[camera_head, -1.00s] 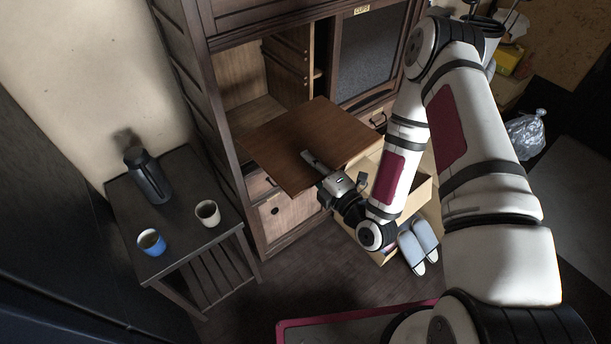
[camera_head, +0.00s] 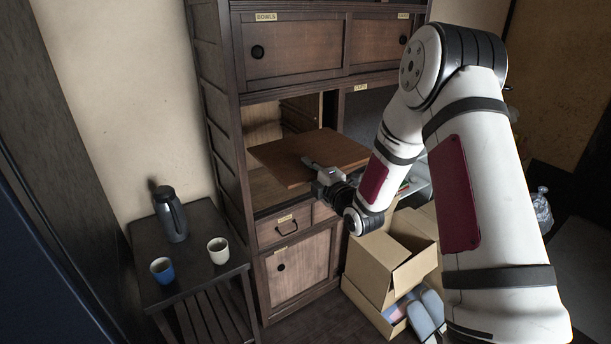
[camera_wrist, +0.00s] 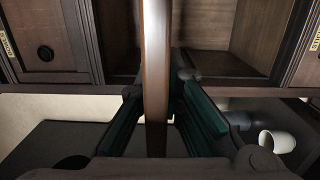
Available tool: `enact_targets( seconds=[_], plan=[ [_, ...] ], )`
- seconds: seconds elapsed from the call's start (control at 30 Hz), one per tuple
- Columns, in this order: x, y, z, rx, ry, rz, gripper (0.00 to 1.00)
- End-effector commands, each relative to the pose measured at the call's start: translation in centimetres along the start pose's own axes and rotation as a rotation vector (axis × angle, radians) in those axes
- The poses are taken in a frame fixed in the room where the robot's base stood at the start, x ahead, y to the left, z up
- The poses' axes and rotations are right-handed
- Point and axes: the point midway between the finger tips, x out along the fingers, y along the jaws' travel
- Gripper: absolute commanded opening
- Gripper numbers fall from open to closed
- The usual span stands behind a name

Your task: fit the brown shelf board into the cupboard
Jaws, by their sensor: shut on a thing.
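The brown shelf board (camera_head: 295,161) is held roughly flat in front of the cupboard's open left compartment. My gripper (camera_head: 312,164) is shut on the board's near edge. In the wrist view the board (camera_wrist: 155,65) shows edge-on, between the dark green finger pads of my gripper (camera_wrist: 158,100). The cupboard (camera_head: 230,120) is dark wood, with an open bay (camera_head: 262,124) at the left. The board hides part of this bay, and I cannot tell whether its far edge is past the front frame. Rails show on the bay's inner right wall (camera_head: 300,112).
A dark side table (camera_head: 190,262) at the left bears a flask (camera_head: 171,216), a blue cup (camera_head: 162,270) and a white cup (camera_head: 218,251). An open cardboard box (camera_head: 385,262) and slippers (camera_head: 424,312) are on the floor at the right, below my arm.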

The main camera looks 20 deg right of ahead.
Motion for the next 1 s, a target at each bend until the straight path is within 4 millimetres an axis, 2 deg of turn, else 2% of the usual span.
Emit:
enact_targets(
  seconds=[0.3, 0.8, 1.0],
  plan=[
    [0.2, 0.0, -0.1, -0.003, 0.001, 0.004, 0.0],
    [4.5, -0.1, -0.4, -0.004, 0.002, 0.005, 0.0],
    [5.5, -0.1, -0.5, -0.002, 0.001, 0.005, 0.0]
  ],
)
